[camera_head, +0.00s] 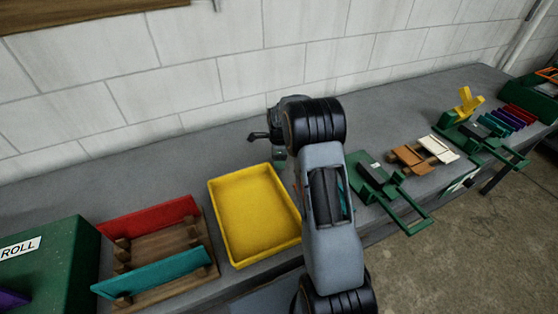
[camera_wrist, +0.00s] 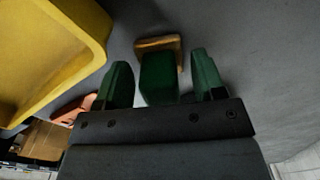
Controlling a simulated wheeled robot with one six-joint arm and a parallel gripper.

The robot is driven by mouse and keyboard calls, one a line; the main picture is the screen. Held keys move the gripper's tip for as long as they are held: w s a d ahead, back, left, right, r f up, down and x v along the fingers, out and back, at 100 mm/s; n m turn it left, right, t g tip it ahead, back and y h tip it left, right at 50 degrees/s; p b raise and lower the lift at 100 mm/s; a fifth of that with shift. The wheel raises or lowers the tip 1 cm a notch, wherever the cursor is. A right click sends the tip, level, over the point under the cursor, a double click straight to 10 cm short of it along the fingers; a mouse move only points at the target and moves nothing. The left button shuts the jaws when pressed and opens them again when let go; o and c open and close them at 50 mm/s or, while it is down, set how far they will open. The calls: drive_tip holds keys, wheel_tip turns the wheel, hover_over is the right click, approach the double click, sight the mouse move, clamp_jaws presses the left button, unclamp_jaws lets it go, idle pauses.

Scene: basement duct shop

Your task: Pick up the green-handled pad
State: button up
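The green-handled pad (camera_wrist: 158,80) is in the middle of the wrist view. Its green handle stands between my gripper's fingers, and part of its tan base (camera_wrist: 146,45) shows beyond it on the grey bench. My gripper (camera_wrist: 161,62) is open, with one dark green finger on each side of the handle and a narrow gap on both sides. In the head view, my gripper (camera_head: 279,154) points down at the bench behind the yellow tray, mostly hidden by my arm. I cannot make out the pad there.
An empty yellow tray (camera_head: 213,195) stands left of my arm; its rim shows in the wrist view (camera_wrist: 96,55). A wooden rack (camera_head: 160,245) with red and teal panels is farther left. Green fixtures (camera_head: 372,178) and small boards stand right. A block wall backs the grey bench (camera_head: 120,178).

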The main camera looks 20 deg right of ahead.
drive_tip(key=c, duration=1)
drive_tip(key=shift+r, duration=0.1)
drive_tip(key=shift+r, duration=0.2)
wheel_tip(320, 180, up, 2)
drive_tip(key=shift+w+r+b, duration=0.1)
drive_tip(key=shift+b, duration=0.6)
drive_tip(key=s+r+b, duration=0.3)
drive_tip(key=s+r, duration=0.7)
drive_tip(key=s, duration=0.4)
drive_tip(key=shift+s+r, duration=0.1)
